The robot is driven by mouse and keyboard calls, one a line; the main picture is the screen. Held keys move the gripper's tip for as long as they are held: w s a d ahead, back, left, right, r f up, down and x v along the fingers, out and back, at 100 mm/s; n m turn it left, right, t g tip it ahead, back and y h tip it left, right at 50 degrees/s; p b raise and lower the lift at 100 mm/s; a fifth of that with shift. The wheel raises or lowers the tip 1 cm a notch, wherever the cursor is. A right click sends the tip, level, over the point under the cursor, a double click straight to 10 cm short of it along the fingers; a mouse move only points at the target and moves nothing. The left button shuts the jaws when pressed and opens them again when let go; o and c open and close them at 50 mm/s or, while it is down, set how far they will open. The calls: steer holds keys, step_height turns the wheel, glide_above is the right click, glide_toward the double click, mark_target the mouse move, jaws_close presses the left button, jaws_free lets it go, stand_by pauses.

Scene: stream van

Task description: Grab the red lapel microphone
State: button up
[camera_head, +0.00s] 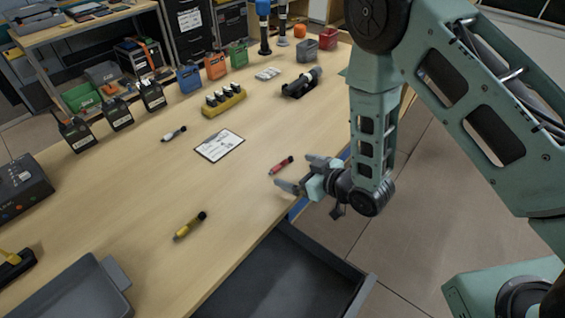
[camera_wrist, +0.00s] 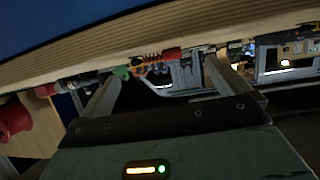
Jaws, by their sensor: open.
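The red lapel microphone (camera_head: 281,165), with a dark tip, lies on the wooden table near its right edge in the head view. My gripper (camera_head: 291,169) is at that edge, its fingers spread and pointing left toward the microphone. In the head view the microphone appears at the gap between the fingertips, with nothing gripped. In the wrist view my gripper (camera_wrist: 164,70) also shows open, with the table's edge (camera_wrist: 200,30) across the top. A small reddish shape appears between the fingers there; I cannot tell whether it is the microphone.
A yellow microphone (camera_head: 190,225) and a white one (camera_head: 174,133) lie elsewhere on the table (camera_head: 140,190). A paper card (camera_head: 219,146) and a yellow holder (camera_head: 223,100) are farther back. A dark open drawer (camera_head: 290,270) juts out below the front edge.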

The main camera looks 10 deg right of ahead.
mark_target(281, 163)
steer(key=x, duration=0.2)
steer(key=p+x, duration=0.1)
steer(key=x, duration=0.1)
steer(key=shift+w+a+r+p, duration=0.15)
steer(key=shift+w+r+p, duration=0.05)
steer(key=shift+r+p, duration=0.15)
steer(key=shift+w+a+f, duration=0.3)
steer(key=shift+w, duration=0.1)
steer(key=c, duration=0.9)
